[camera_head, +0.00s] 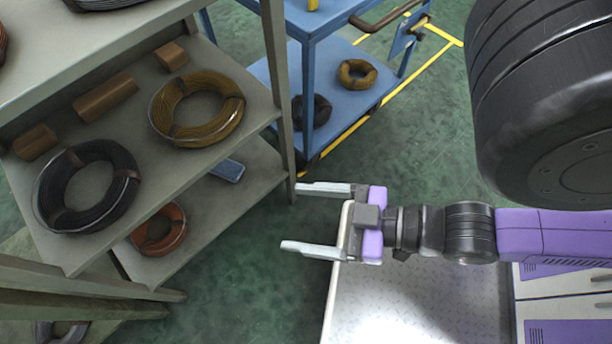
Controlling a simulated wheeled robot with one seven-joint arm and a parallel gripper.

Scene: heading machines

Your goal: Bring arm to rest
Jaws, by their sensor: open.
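My gripper (308,219) is open, with its two pale fingers apart and pointing left. Nothing is between the fingers. It is at the end of my purple and dark grey arm, which stretches in from the right. The gripper is above the green floor, at the left edge of a light, speckled flat surface (415,305). Its fingertips are apart from the grey shelf rack to the left.
The grey shelf rack (262,97) holds a yellow-brown coil (228,118), a black coil (122,200), a reddish coil (178,228) and brown blocks. A blue cart (340,105) with coils stands behind. Green floor (240,275) is free between rack and speckled surface.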

